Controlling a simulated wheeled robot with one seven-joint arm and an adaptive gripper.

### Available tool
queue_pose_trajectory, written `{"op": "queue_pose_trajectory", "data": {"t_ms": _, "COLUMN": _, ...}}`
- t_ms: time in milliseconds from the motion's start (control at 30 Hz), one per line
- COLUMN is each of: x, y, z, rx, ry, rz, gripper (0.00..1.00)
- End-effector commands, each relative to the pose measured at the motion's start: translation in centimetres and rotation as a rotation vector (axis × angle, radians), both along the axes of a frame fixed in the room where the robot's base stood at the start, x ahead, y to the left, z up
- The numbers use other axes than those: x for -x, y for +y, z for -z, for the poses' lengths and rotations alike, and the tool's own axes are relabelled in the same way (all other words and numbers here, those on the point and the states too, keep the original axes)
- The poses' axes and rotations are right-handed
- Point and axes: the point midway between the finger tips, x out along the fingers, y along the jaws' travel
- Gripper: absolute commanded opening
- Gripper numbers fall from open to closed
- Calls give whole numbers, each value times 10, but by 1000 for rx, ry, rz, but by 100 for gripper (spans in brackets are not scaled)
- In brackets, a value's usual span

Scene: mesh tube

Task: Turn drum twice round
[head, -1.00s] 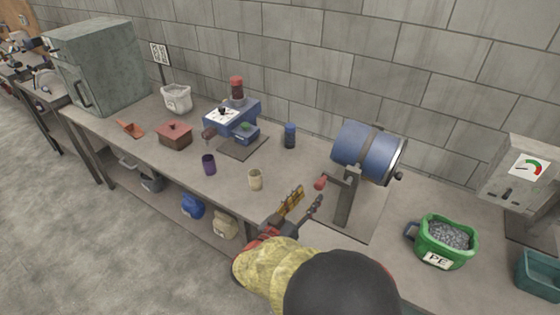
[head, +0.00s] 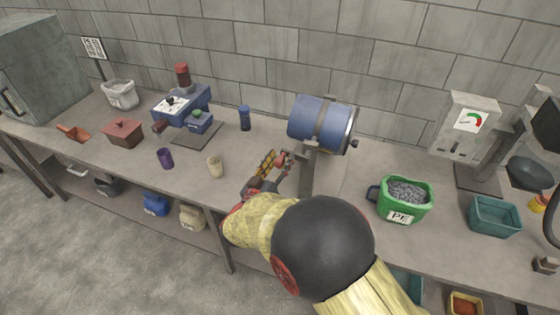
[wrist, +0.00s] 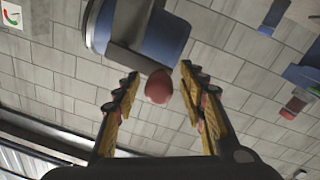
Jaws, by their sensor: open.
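The blue drum (head: 308,118) with a grey band is mounted on a grey stand (head: 307,172) on the bench. Its red crank knob (head: 281,159) sticks out on the left side of the stand. My gripper (head: 277,160) is at the knob, left of the stand. In the wrist view the red knob (wrist: 159,87) lies between the two yellow-padded fingertips of my gripper (wrist: 157,76), with gaps visible on both sides. The jaws are open. The drum (wrist: 166,36) is behind the knob there. The crank arm is partly hidden.
A green tub of grey pellets (head: 405,198) stands right of the drum, with a teal bin (head: 494,215) beyond it. The wall is behind.

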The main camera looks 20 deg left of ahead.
Motion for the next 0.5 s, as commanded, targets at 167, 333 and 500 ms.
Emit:
{"op": "queue_pose_trajectory", "data": {"t_ms": 167, "x": 0, "y": 0, "z": 0, "rx": 0, "ry": 0, "rz": 0, "gripper": 36}}
{"op": "queue_pose_trajectory", "data": {"t_ms": 333, "x": 0, "y": 0, "z": 0, "rx": 0, "ry": 0, "rz": 0, "gripper": 27}}
{"op": "queue_pose_trajectory", "data": {"t_ms": 500, "x": 0, "y": 0, "z": 0, "rx": 0, "ry": 0, "rz": 0, "gripper": 17}}
